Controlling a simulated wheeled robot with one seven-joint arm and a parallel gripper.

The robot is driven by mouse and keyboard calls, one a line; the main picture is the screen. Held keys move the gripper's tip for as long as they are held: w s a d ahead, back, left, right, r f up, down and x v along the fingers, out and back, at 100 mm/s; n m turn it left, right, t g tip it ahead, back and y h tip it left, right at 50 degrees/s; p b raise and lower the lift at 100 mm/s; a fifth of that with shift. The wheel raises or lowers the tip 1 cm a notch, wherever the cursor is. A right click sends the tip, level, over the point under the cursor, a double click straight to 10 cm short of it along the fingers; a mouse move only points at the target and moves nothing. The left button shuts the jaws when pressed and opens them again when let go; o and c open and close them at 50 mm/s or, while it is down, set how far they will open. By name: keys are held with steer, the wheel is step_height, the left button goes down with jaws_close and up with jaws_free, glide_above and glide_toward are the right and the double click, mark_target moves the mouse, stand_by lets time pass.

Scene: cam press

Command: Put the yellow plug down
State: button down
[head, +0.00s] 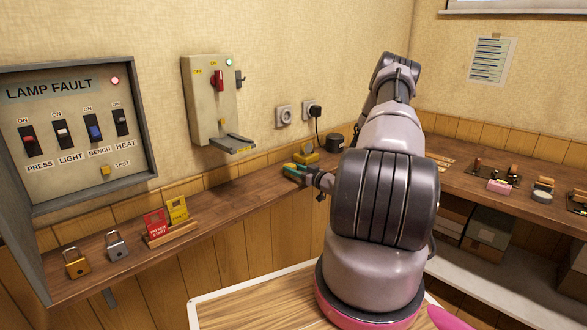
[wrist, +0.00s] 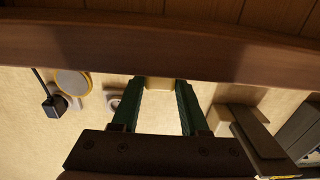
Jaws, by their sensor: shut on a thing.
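My gripper (head: 296,173) is low at the bench's wall-side run, left of my arm, its green fingers pointing toward the wall. In the wrist view the fingers (wrist: 162,103) are shut on a pale yellow block, the yellow plug (wrist: 160,83), between their tips. Only a small part of the plug shows. In the head view it is mostly hidden by the fingers. I cannot tell whether it touches the wooden bench (head: 232,204).
A yellow item (head: 306,156) and a dark round pot (head: 335,142) stand just beyond my gripper. A wall socket (head: 284,117) and a black plug with its cord (head: 314,111) are above. Left are a switch box (head: 210,100), tags (head: 157,224) and padlocks (head: 116,246). Bare bench lies between.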

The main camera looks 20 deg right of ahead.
steer(key=shift+c, duration=2.1)
jaws_free()
